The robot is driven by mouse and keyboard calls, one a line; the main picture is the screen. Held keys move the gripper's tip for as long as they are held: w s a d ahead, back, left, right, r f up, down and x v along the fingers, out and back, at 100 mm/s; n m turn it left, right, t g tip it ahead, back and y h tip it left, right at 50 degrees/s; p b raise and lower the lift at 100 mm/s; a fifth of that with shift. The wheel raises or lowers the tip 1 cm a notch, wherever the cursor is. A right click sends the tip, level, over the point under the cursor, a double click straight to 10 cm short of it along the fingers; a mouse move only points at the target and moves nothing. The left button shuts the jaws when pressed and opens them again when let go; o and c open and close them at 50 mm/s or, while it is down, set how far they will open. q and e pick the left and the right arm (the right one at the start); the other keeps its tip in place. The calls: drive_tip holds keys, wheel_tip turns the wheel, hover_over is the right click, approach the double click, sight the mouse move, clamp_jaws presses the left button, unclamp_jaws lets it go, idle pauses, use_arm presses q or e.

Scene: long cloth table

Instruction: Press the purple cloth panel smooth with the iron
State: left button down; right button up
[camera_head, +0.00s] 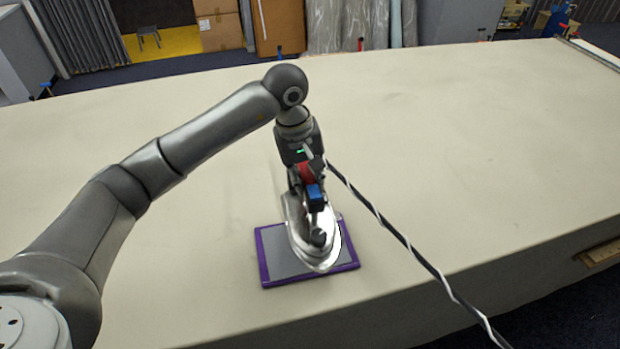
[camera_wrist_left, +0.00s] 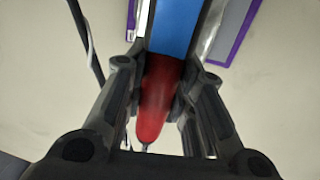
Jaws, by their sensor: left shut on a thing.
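The purple cloth panel (camera_head: 267,262) lies flat near the table's front edge in the head view, with a purple border and a grey middle. Part of its purple border (camera_wrist_left: 232,42) shows at the top right of the left wrist view. The silver iron (camera_head: 318,255) is over the panel and hides its middle; I cannot tell whether its sole touches it. My left gripper (camera_head: 305,172) is shut on the iron's red handle (camera_wrist_left: 157,98), behind the blue part (camera_wrist_left: 174,28). My right gripper is not in view.
A black-and-white cord (camera_head: 420,258) runs from the iron down to the right, over the table's front edge. The long cream table (camera_head: 480,130) is clear around the panel. Cardboard boxes (camera_head: 220,28) and fabric rolls stand beyond its far edge.

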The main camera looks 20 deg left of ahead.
use_arm(q)
drive_tip(key=shift+w+d+r, duration=0.1)
drive_tip(key=shift+d+r, duration=0.05)
drive_tip(key=shift+f, duration=0.4)
drive_tip(key=shift+w+f, duration=0.1)
drive_tip(key=shift+f, duration=0.2)
drive_tip(key=shift+f+b, duration=0.35)
drive_tip(key=shift+b, duration=0.05)
drive_tip(key=shift+d+f+b, duration=0.1)
drive_tip(key=shift+f+b, duration=0.25)
drive_tip(key=shift+f, duration=0.5)
drive_tip(key=shift+f+b, duration=0.35)
drive_tip(key=shift+f, duration=0.65)
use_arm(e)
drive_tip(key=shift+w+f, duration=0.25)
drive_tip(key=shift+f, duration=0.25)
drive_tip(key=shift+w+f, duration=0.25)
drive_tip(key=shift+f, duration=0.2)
use_arm(q)
drive_tip(key=shift+f+b, duration=0.6)
drive_tip(key=shift+b, duration=0.15)
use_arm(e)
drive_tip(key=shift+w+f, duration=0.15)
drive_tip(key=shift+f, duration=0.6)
use_arm(q)
drive_tip(key=shift+s+f, duration=0.25)
drive_tip(key=shift+f, duration=0.1)
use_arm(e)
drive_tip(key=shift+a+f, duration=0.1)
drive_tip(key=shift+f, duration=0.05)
